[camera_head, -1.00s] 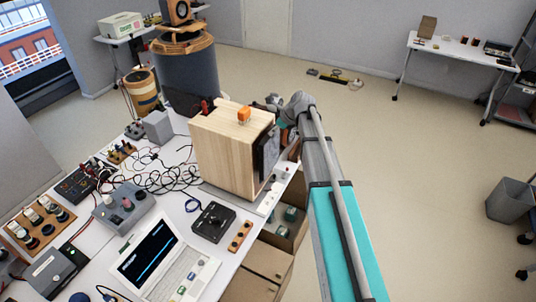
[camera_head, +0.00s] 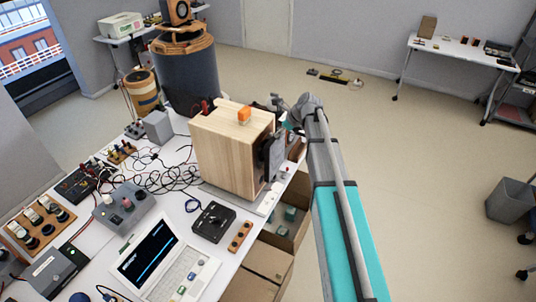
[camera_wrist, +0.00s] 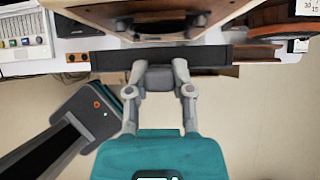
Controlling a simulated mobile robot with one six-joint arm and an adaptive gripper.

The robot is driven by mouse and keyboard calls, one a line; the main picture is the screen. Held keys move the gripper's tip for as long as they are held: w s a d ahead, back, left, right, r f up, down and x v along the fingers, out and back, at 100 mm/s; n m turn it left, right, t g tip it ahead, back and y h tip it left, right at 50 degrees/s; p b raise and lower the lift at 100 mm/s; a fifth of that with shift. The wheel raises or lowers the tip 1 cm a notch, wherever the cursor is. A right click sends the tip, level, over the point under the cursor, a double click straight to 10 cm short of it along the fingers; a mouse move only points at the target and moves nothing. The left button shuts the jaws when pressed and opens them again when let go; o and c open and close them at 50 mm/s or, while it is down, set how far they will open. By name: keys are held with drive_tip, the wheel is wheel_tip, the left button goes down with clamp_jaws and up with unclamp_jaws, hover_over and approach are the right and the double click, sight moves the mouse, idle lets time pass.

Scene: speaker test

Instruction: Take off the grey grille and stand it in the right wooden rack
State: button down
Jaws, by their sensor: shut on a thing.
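The grey grille (camera_head: 274,157) is a dark, thin upright panel at the right face of the pale wooden speaker box (camera_head: 225,160). A narrow gap shows between them. In the wrist view the grille (camera_wrist: 215,56) is a dark bar seen edge-on, just below the box's front edge (camera_wrist: 150,41). My gripper (camera_wrist: 158,70) is shut on the grille near its middle, with a finger on each side of the centre. In the head view the gripper is mostly hidden behind the grille and wrist. I cannot clearly identify the right wooden rack in either view.
The white table (camera_head: 172,210) holds cables, a laptop (camera_head: 160,262) and a black dial box (camera_head: 213,222). Open cardboard boxes (camera_head: 268,262) stand below its right edge.

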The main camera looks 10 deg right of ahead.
sight(276, 151)
drive_tip(key=shift+s+d, duration=0.9)
drive_tip(key=shift+d, duration=0.3)
drive_tip(key=shift+f, duration=0.15)
idle(0.6)
wheel_tip(276, 151, down, 6)
drive_tip(key=b, duration=0.6)
drive_tip(key=shift+f+b, duration=0.15)
drive_tip(key=shift+b, duration=0.15)
drive_tip(key=shift+s, duration=0.1)
